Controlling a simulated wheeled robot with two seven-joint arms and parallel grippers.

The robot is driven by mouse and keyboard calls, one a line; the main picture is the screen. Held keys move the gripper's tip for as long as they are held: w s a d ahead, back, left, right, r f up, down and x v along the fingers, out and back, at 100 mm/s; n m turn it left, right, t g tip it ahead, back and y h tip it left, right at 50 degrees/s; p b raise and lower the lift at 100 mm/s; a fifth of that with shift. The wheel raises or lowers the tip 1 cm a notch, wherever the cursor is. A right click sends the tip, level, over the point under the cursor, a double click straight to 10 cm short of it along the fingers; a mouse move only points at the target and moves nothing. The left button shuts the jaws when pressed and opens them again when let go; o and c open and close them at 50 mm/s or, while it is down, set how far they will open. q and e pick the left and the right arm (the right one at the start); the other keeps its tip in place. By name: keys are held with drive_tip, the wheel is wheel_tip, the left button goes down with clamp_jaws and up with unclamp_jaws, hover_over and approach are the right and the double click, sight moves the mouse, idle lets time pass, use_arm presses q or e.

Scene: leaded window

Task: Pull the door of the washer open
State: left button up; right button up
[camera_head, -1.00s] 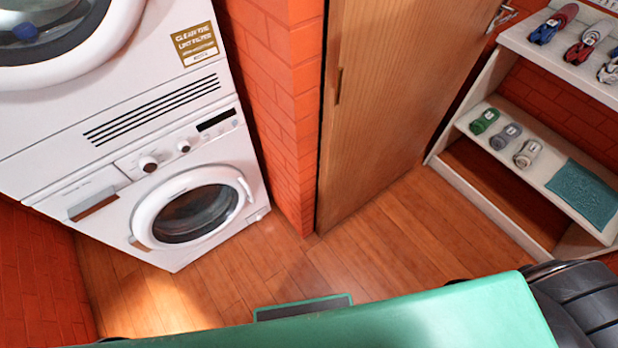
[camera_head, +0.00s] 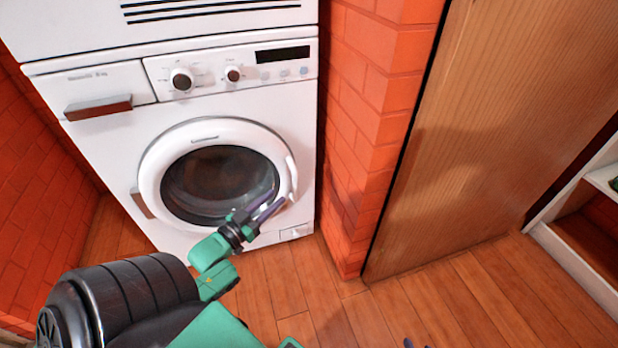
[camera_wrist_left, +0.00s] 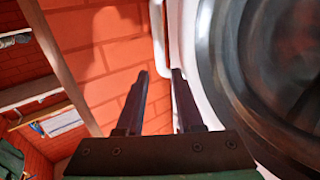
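The white washer (camera_head: 100,150) stands at the left in the head view, its round door (camera_head: 150,185) closed. The door's white handle (camera_head: 291,178) is on its right side. My left gripper (camera_head: 276,205) is open, its fingertips close to the handle's lower end. In the left wrist view the two fingers of my left gripper (camera_wrist_left: 160,75) are apart and empty. The handle (camera_wrist_left: 158,40) shows there as a white bar just beyond the fingertips. I cannot tell whether they touch. Only small dark tips of what looks like my right gripper (camera_head: 415,344) show at the bottom edge.
An orange brick pillar (camera_head: 365,120) stands close to the right of the washer. Beyond it is a wooden door (camera_head: 490,130), then a white shelf (camera_head: 575,250) at the right edge. The wooden floor (camera_head: 450,295) before the pillar is clear.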

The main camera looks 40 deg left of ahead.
use_arm(q)
drive_tip(key=w+b, duration=0.4)
drive_tip(key=w, duration=0.9)
use_arm(e)
drive_tip(key=f+t, duration=0.1)
drive_tip(key=a+f, duration=0.1)
drive_tip(key=a+f+t+y, duration=0.1)
drive_tip(key=f, duration=0.1)
drive_tip(key=shift+s+f+m+t, duration=0.1)
drive_tip(key=shift+m+t, duration=0.2)
drive_tip(key=shift+m, duration=0.1)
use_arm(q)
drive_tip(key=shift+d, duration=0.1)
clamp_jaws()
